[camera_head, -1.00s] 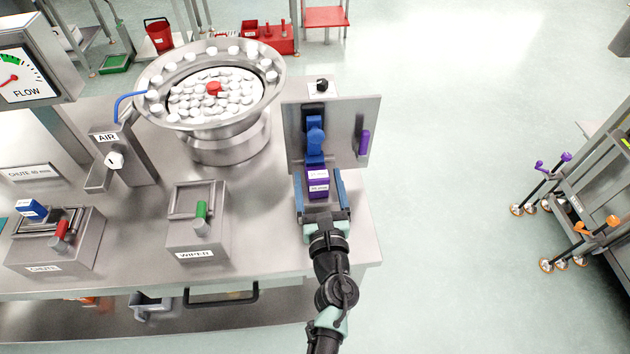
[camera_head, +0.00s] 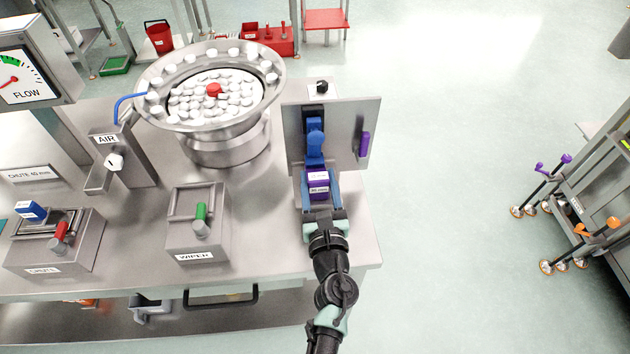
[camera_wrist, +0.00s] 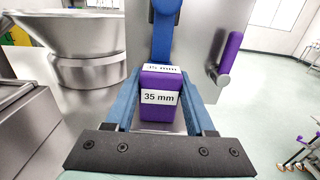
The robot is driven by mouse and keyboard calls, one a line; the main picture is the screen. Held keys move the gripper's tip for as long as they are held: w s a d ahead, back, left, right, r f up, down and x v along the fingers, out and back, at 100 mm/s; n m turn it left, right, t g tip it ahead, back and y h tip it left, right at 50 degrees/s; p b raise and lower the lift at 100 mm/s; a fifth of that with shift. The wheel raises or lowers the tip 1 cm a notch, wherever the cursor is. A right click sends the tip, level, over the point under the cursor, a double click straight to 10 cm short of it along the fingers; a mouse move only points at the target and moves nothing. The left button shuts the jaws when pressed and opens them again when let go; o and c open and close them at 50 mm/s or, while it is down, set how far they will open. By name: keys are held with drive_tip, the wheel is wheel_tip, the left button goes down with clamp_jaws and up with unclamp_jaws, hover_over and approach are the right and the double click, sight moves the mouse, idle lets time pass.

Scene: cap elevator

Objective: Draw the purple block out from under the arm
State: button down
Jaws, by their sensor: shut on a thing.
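The purple block (camera_head: 318,184) bears a white label that reads 35 mm in the wrist view (camera_wrist: 158,112). It sits at the foot of the upright metal plate (camera_head: 292,140), below the blue arm (camera_head: 315,145). In the wrist view the blue arm (camera_wrist: 162,35) comes down to just behind the block's top. I cannot tell whether they touch. My gripper (camera_head: 320,190) has its blue fingers on both sides of the block, and it is shut on it; the fingers also show in the wrist view (camera_wrist: 160,118).
A purple handle (camera_head: 364,144) stands out from the plate's right side. The steel bowl (camera_head: 155,110) of white caps stands at the left. The wiper box (camera_head: 190,240) with a green lever is left of my gripper. The bench surface (camera_head: 270,240) between is clear.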

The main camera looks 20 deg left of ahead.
drive_tip(key=v, duration=0.9)
drive_tip(key=shift+p, duration=0.3)
idle(0.8)
